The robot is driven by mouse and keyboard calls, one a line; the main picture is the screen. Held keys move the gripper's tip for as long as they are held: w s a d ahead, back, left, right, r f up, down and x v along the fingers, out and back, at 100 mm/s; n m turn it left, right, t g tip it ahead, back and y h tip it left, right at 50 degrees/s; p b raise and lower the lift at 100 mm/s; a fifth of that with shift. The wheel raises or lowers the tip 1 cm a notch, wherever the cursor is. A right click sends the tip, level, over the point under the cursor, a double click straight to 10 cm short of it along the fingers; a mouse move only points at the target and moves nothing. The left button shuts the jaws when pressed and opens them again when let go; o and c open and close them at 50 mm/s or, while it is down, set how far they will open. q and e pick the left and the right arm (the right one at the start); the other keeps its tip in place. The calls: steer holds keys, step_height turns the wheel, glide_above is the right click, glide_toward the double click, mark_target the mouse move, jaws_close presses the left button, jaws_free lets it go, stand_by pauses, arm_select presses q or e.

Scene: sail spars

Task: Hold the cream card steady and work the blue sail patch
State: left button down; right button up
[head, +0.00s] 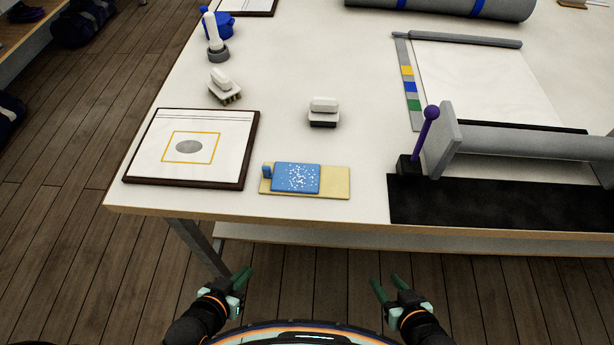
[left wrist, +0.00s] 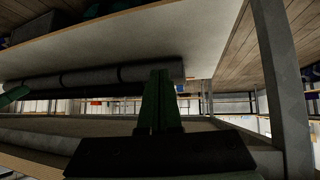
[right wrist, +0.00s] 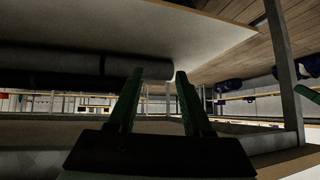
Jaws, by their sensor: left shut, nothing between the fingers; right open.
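The cream card (head: 335,182) lies flat near the front edge of the white table. The blue sail patch (head: 296,178), speckled with white dots, lies on the card and covers its left and middle part. A small blue tab (head: 267,171) shows at the patch's left end. My left gripper (head: 243,277) is in front of the table, below its edge, and shut with nothing in it; its fingers also show together in the left wrist view (left wrist: 160,100). My right gripper (head: 385,286) is also in front of the table, open and empty; its fingers stand apart in the right wrist view (right wrist: 158,100).
A framed sheet (head: 240,150) lies left of the card. A white-handled brush (head: 225,87) and a white-topped block (head: 323,112) stand behind. A black mat (head: 500,205), a purple-knobbed lever (head: 427,130) and a grey roller (head: 520,141) are at right.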

arm_select(q)
step_height(320, 180, up, 25)
steer(key=m+g+h+p, duration=0.55)
steer(key=m+p, duration=0.35)
steer(key=p, duration=0.2)
glide_above(349, 171)
steer(key=s+a, duration=0.6)
steer(key=shift+s, duration=0.1)
steer(key=w+d+r+m, duration=0.1)
steer(key=w+m, duration=0.1)
steer(key=w, duration=0.1)
steer(key=w+d+r+m+g, duration=0.1)
steer(key=w, duration=0.1)
steer(key=shift+w+d+r+h, duration=0.1)
steer(key=shift+d+r+h, duration=0.2)
steer(key=shift+h, duration=0.05)
step_height(349, 171, down, 6)
steer(key=b, duration=0.4)
steer(key=shift+r+b, duration=0.2)
steer(key=shift+b, duration=0.2)
steer(key=shift+r, duration=0.1)
